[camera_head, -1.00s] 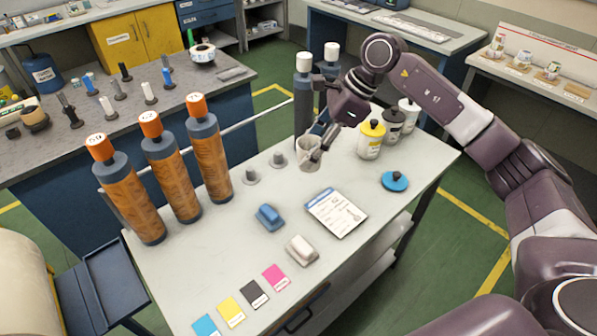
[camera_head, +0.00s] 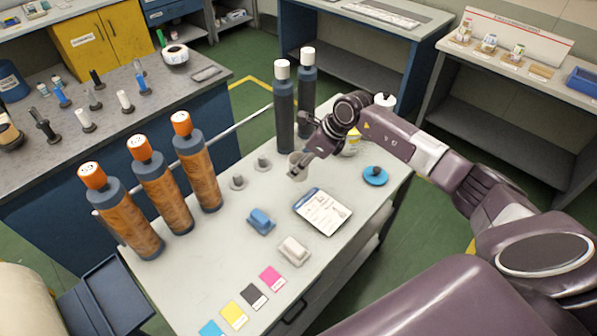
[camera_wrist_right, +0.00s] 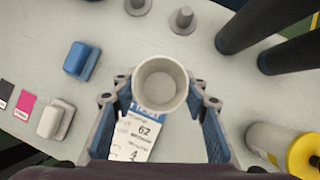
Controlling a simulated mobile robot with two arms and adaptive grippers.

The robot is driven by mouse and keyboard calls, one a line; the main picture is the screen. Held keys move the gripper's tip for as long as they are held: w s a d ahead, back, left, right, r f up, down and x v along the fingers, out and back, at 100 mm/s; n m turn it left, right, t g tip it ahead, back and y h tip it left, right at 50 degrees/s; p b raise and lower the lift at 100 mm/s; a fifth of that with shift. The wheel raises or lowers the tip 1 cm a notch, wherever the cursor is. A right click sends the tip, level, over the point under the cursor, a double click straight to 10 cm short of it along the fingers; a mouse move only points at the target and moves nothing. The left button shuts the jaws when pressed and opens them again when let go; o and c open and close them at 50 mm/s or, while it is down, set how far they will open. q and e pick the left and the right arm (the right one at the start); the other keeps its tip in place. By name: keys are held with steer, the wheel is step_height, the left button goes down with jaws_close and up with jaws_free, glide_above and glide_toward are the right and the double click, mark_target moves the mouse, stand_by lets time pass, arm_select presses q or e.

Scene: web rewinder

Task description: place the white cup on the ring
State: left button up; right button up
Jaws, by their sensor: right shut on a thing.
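The white cup (camera_wrist_right: 160,84) shows from above in the right wrist view, its round opening facing the camera, between the two blue-padded fingers. My right gripper (camera_wrist_right: 163,108) is shut on it. In the head view the cup (camera_head: 298,160) is small and partly covered by the gripper (camera_head: 301,168), near the back of the grey-white table. I cannot tell whether its base touches the table. I make out no plain ring; a blue disc with a dark knob (camera_head: 375,176) lies right of the cup. My left gripper is out of view.
Two grey pegs (camera_head: 238,182) stand left of the cup. A printed card (camera_head: 322,211), a blue block (camera_head: 261,220) and a white block (camera_head: 293,250) lie in front. Tall dark bottles (camera_head: 285,105) stand behind; orange-capped bottles (camera_head: 195,165) stand left.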

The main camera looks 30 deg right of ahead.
mark_target(299, 177)
steer(key=shift+f+p, duration=0.6)
steer(key=shift+f, duration=2.3)
steer(key=shift+f, duration=0.15)
steer(key=o, duration=1.1)
steer(key=shift+o, duration=0.2)
